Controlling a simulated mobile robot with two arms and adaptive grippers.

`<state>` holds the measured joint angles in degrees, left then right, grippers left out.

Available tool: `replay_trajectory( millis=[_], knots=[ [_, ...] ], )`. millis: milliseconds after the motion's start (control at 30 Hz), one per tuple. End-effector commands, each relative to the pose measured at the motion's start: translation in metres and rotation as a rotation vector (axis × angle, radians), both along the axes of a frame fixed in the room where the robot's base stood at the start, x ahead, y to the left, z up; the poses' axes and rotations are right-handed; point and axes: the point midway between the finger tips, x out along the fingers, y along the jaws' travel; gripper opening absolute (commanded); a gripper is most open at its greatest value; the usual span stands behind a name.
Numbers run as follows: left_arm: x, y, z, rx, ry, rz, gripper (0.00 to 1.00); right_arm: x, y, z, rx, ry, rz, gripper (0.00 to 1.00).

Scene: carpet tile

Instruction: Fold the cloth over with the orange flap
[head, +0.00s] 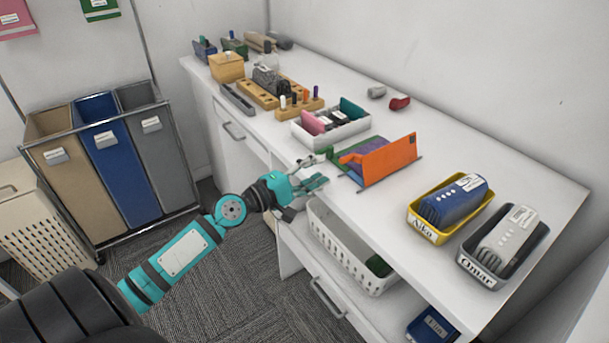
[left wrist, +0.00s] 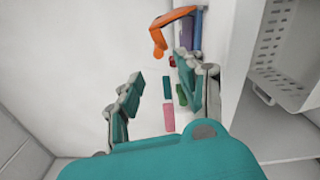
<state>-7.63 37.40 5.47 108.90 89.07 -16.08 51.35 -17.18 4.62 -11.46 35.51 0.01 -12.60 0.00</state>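The orange flap (head: 391,161) stands up at a slant along the right side of a green and purple piece (head: 352,150), which seems to be the cloth, near the front edge of the white counter. The flap hides part of the cloth. The orange flap also shows at the top of the left wrist view (left wrist: 174,22), with the purple strip beside it. My left gripper (head: 317,172) is open and empty at the counter's front edge, left of the cloth and apart from it. Its spread fingers also show in the left wrist view (left wrist: 160,80). My right gripper is not in view.
A white box (head: 331,139) with pink and green pieces stands behind the cloth. A yellow tray (head: 450,237) and a dark tray (head: 505,284) sit to the right. A white basket (head: 345,262) is below the counter. Bare counter lies between flap and trays.

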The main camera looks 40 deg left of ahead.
Motion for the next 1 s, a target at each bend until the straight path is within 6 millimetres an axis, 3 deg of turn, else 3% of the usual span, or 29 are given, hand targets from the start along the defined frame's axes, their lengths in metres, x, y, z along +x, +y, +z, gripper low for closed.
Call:
replay_trajectory(
  millis=[100, 300, 833, 933, 1000],
  knots=[
    [-0.018, 0.006, -0.001, -0.001, 0.002, 0.001, 0.38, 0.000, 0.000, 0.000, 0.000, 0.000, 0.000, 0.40],
    [-0.031, 0.012, 0.000, 0.000, -0.001, 0.001, 0.38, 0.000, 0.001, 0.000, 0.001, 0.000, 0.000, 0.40],
    [-0.031, 0.012, 0.000, 0.001, -0.001, 0.001, 0.38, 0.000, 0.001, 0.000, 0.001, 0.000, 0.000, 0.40],
    [-0.030, 0.016, -0.012, 0.020, 0.013, 0.016, 0.38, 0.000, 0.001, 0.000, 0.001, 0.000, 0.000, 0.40],
    [-0.029, 0.023, -0.035, 0.061, 0.041, 0.041, 0.38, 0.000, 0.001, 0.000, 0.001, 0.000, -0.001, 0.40]
  ],
)
